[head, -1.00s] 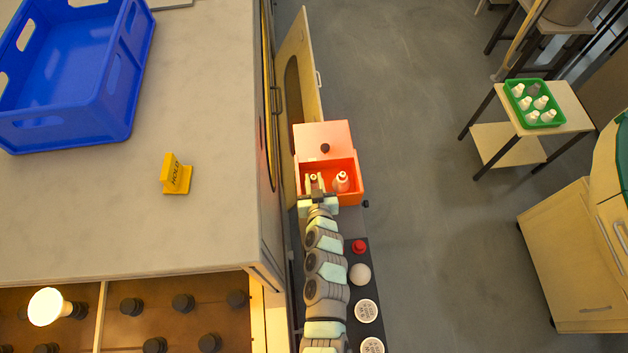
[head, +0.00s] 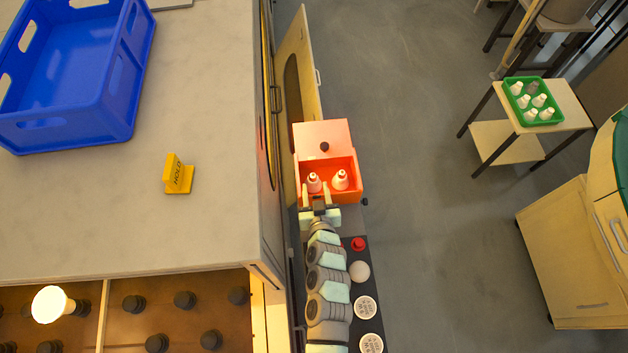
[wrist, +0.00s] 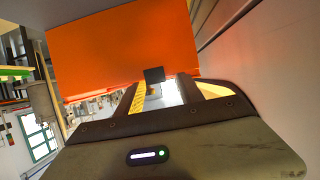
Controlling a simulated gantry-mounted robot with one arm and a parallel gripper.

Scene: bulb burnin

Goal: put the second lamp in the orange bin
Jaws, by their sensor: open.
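The orange bin (head: 328,200) stands in the head view with its lid (head: 322,136) raised at the back. Two white lamps are inside it: a left one (head: 314,184) and a right one (head: 340,180), side by side and apart. My gripper (head: 319,192) is open at the bin's near edge, close to the left lamp, with nothing seen between its fingers. In the wrist view the orange surface of the bin's lid (wrist: 120,50) fills the upper middle, beyond my open fingers (wrist: 165,92).
A yellow HOLD sign (head: 178,176) and a blue crate (head: 128,110) are on the counter left of the bin. A red button (head: 358,244) is nearby. A green tray of white lamps (head: 534,124) stands at right. Floor between is clear.

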